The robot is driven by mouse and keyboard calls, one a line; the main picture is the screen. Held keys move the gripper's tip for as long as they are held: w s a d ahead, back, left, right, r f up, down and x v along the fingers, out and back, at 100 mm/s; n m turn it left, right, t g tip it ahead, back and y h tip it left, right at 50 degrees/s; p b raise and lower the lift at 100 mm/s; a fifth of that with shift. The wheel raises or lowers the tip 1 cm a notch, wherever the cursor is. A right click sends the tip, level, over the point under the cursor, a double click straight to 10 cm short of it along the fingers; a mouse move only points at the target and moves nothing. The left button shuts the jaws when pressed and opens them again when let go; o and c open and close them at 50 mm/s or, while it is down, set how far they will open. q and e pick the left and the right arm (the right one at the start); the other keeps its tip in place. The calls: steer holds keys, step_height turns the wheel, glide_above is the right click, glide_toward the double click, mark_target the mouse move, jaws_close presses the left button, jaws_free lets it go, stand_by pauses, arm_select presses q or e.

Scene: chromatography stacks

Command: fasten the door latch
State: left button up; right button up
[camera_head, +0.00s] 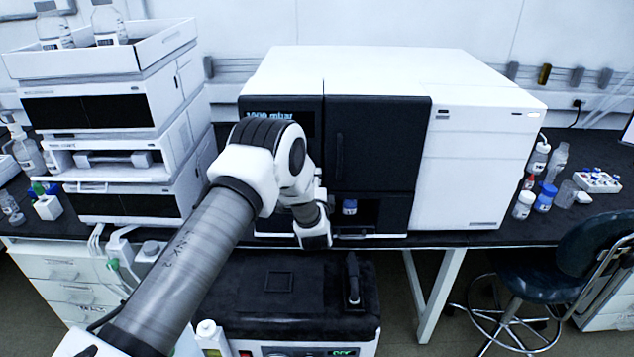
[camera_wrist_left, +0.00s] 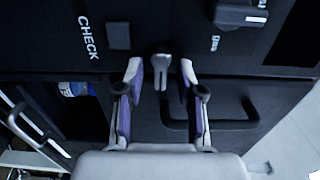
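In the left wrist view a small grey latch lever (camera_wrist_left: 161,66) with a rounded head stands out from a dark panel. My left gripper (camera_wrist_left: 161,78) is open, one finger on each side of the lever, with gaps showing. Whether the fingertips reach its depth is unclear. A dark bar handle (camera_wrist_left: 212,125) lies beside the right finger. In the head view the instrument's black door (camera_head: 385,145) appears flush with the front. My left arm (camera_head: 205,245) reaches to the instrument's lower front and hides the latch there. My right gripper is not in view.
A blue-capped bottle (camera_head: 350,207) sits in a recess below the door. A stack of white modules (camera_head: 115,110) stands left. A black-topped unit (camera_head: 280,282) is below the bench edge. Bottles (camera_head: 545,198) and a chair (camera_head: 550,260) are at right.

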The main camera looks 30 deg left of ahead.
arm_select(q)
steer(key=v, duration=1.2)
steer(key=s+d+f+n+g+h, duration=0.1)
steer(key=s+d+f+g+h, duration=0.25)
steer(key=s+f, duration=0.6)
steer(key=s+d+f+g+h, duration=0.35)
steer(key=s+f, duration=0.45)
steer(key=f, duration=0.3)
steer(key=s+d+f+n+g+h, duration=0.1)
steer(key=s+n+g, duration=0.3)
steer(key=s, duration=0.6)
steer(key=s+d+f+n+g+h, duration=0.1)
steer(key=s+d+f+n+g, duration=0.2)
steer(key=s+n, duration=0.4)
steer(key=s+d+g, duration=0.1)
steer(key=s, duration=0.2)
steer(key=shift+h+b, duration=0.4)
steer(key=shift+w+d, duration=0.1)
steer(key=shift+d, duration=0.05)
